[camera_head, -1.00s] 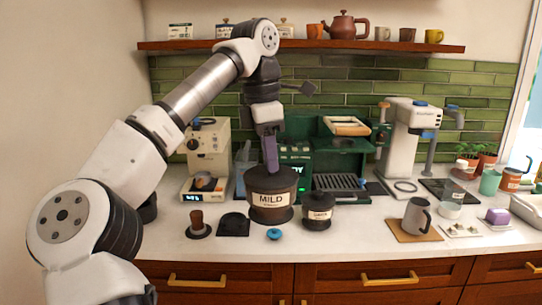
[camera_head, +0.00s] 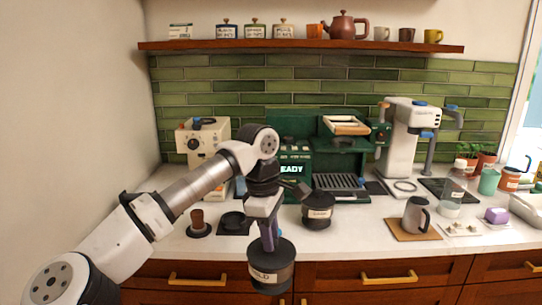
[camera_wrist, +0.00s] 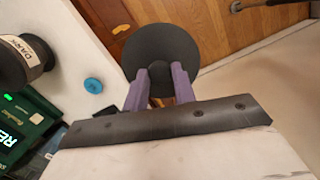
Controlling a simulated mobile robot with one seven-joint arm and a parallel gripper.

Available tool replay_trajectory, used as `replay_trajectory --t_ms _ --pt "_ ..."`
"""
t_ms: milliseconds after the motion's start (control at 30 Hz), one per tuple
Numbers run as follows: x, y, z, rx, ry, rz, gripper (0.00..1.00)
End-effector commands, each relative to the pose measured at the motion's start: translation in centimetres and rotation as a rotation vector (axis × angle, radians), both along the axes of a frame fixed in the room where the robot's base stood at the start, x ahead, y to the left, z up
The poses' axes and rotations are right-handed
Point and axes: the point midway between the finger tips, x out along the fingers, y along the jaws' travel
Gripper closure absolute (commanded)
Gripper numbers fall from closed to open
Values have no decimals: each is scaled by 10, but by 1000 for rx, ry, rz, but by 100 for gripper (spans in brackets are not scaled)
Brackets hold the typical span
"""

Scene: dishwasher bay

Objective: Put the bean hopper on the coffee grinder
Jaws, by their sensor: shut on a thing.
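The bean hopper (camera_head: 272,273), a dark round container with a partly readable pale label, hangs in my gripper (camera_head: 268,242) in front of the counter's front edge. In the wrist view its round black top (camera_wrist: 160,45) lies between and beyond the two purple fingers of my gripper (camera_wrist: 159,88), which are shut on it.
A dark lidded canister (camera_head: 318,212) stands on the counter behind the hopper; its label reads DARK in the wrist view (camera_wrist: 25,60). A green espresso machine (camera_head: 342,160) stands at the back. A grey mug (camera_head: 416,215) is on the right. A blue disc (camera_wrist: 93,86) lies on the counter.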

Motion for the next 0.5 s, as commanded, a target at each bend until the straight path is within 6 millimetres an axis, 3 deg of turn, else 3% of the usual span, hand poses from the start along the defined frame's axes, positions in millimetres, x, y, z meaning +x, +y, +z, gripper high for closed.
replay_trajectory --t_ms 500 --pt "-15 -2 -268 -2 5 -722 100"
